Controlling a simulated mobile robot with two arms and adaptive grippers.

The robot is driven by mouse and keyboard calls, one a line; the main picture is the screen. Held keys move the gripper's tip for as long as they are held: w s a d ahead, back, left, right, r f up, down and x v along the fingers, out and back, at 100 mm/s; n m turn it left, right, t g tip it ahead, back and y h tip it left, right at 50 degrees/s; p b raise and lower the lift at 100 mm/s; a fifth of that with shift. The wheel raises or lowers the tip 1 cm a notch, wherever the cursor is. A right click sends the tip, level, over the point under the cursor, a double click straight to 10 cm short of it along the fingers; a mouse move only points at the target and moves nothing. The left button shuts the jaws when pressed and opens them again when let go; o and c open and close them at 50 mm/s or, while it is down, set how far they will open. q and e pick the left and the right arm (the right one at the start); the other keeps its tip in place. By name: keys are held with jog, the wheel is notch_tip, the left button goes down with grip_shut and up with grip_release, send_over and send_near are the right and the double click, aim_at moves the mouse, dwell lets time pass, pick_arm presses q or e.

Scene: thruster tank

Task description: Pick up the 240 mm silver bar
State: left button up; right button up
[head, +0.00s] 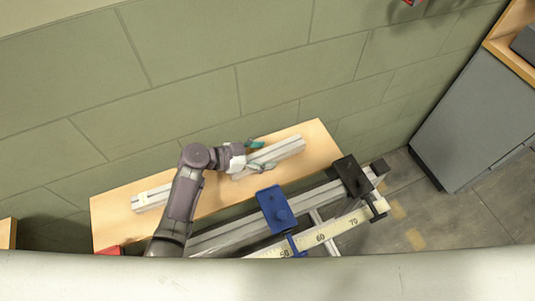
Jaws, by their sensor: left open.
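A silver bar (285,149) lies on the wooden shelf (313,132) against the wall, towards its right end. My left gripper (260,155) is over this bar, with its teal fingers open. One finger is on the wall side and the other on the near side of the bar. I cannot tell whether the fingers touch it. Another silver length (152,197) shows on the shelf's left part. My arm hides the stretch between, so I cannot tell whether they are separate bars. My right gripper is not in view.
Below the shelf runs a metal rail with a numbered scale (335,228), a blue clamp block (275,208) and a black one (352,176). A red item (107,250) is at the shelf's lower left. A grey cabinet (475,120) stands right, beyond open floor.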

pick_arm(q)
jog(key=shift+f, duration=0.1)
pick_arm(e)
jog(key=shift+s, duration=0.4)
pick_arm(q)
grip_shut()
jog(key=shift+w+r, duration=0.1)
jog(key=shift+r, duration=0.1)
